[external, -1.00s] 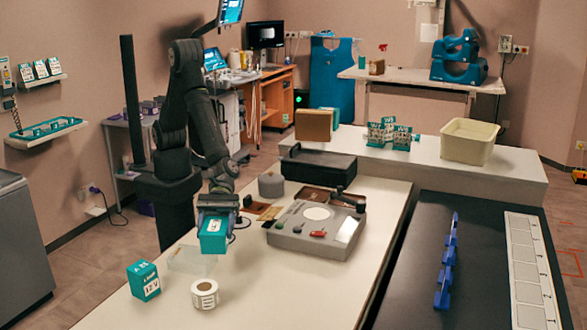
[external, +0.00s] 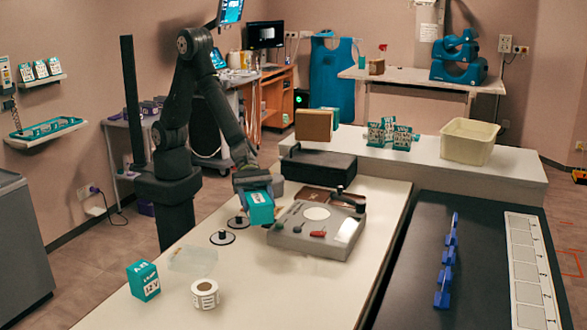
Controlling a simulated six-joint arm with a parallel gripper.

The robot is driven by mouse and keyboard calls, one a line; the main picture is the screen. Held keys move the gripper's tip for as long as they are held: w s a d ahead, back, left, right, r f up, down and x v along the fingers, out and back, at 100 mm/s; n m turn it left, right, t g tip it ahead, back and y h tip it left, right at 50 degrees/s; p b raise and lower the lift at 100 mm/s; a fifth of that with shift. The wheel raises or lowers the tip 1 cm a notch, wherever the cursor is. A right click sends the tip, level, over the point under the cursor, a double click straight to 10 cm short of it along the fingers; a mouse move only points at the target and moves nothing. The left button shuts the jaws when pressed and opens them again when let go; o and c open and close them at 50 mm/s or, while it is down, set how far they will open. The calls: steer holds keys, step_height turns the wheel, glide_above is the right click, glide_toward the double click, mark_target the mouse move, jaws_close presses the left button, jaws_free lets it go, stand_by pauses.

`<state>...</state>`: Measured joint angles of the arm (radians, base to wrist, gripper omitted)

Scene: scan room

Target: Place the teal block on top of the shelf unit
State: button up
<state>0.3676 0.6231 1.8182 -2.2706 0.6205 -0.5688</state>
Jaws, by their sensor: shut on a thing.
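My gripper (external: 251,188) is shut on a teal block (external: 261,209) with a white-marked face. It holds the block tilted above the white table, just left of the grey console. Another teal block (external: 143,281) with white lettering stands on the table at the front left. I cannot tell for certain which thing is the shelf unit. A small wall shelf (external: 48,132) with teal items hangs at the left, and a dark low box (external: 318,164) stands at the table's far end.
A brown box (external: 314,125) and cream bin (external: 469,141) stand farther back.

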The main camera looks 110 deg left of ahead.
steer(key=w+a+n+t+y, duration=0.1)
steer(key=a+n+t+y, duration=0.3)
steer(key=a, duration=2.7)
steer(key=n+y, duration=0.2)
steer(key=shift+w+f+n, duration=0.3)
steer(key=shift+d, duration=0.1)
steer(key=d+m+g+h, duration=0.3)
steer(key=d+m+h, duration=0.2)
steer(key=d, duration=2)
steer(key=s+d+m+g+h, duration=0.1)
steer(key=s+d+m, duration=0.15)
steer(key=d, duration=0.45)
steer(key=s+d+r+m+g+h, duration=0.15)
steer(key=s+d, duration=0.25)
steer(key=d, duration=0.4)
steer(key=s+d+m+g+h, duration=0.1)
steer(key=s+d+g, duration=0.15)
steer(key=d, duration=0.45)
steer(key=shift+t, duration=0.3)
steer(key=w+a+f, duration=0.1)
steer(key=w+f, duration=0.1)
steer(key=w, duration=0.1)
steer(key=w+a+f, duration=0.1)
steer(key=w+f, duration=0.1)
steer(key=w, duration=0.1)
steer(key=w+a+f, duration=0.2)
steer(key=w+f, duration=0.1)
steer(key=shift+w+a, duration=0.1)
steer(key=shift+w, duration=0.2)
steer(key=shift+f, duration=2.05)
